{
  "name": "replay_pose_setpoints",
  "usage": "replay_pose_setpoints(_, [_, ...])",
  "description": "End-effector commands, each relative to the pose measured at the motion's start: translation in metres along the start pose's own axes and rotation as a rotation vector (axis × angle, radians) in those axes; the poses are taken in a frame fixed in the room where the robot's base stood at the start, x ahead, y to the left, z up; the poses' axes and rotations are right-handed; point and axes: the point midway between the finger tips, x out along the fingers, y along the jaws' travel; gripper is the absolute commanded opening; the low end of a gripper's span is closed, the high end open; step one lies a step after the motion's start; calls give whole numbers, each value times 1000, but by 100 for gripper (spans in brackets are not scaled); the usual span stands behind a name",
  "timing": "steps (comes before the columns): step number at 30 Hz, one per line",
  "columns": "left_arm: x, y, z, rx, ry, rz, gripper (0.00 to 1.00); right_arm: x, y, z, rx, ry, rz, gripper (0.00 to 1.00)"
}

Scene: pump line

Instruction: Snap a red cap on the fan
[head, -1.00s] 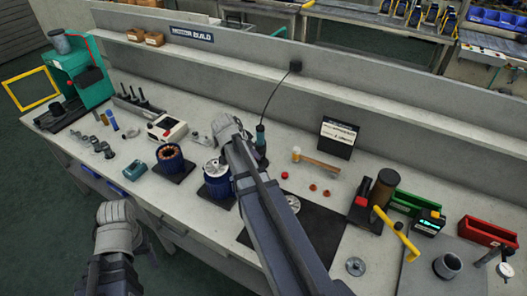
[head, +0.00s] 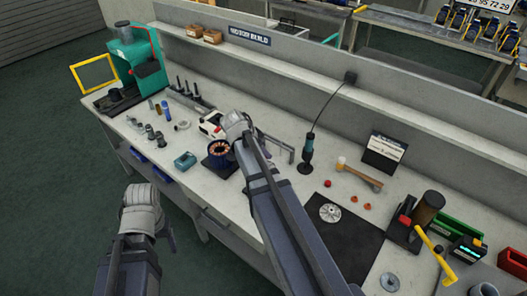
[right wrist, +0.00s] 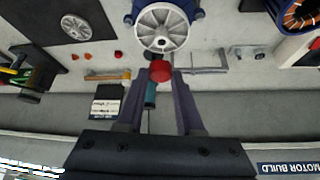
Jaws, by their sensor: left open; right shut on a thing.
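My right gripper (right wrist: 160,73) is shut on a red cap (right wrist: 160,68), held between its fingertips. A pale spoked fan (right wrist: 162,28) on a blue motor (right wrist: 197,13) is just above the cap in the right wrist view. The cap appears apart from the fan's hub; the depth between them is unclear. In the head view my right arm hides this motor, fan and cap. A second fan (head: 329,213) lies on the dark mat. A loose red cap (head: 327,183) is on the bench. My left gripper (head: 142,197) is left of the bench front, open; its fingers are hidden.
Two small orange-red pieces (head: 361,202) and a hammer (head: 360,174) lie right of my right arm. A teal screwdriver (head: 308,148) stands behind it on a cord. A copper-wound stator (head: 219,148) is beside the arm. The dark mat (head: 347,240) has bare space.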

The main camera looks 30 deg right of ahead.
Motion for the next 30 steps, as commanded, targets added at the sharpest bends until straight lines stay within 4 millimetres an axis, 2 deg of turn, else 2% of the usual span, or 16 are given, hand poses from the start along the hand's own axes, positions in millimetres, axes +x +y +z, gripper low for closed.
replay_pose_setpoints(6, [22,2,-1,-1,0,0,66,20,0,11,0,0,0,5])
replay_pose_setpoints(12, [36,3,-2,-2,0,0,66,32,0,18,0,0,0,5])
replay_pose_setpoints(30, [36,3,-2,-2,0,0,66,32,0,18,0,0,0,5])
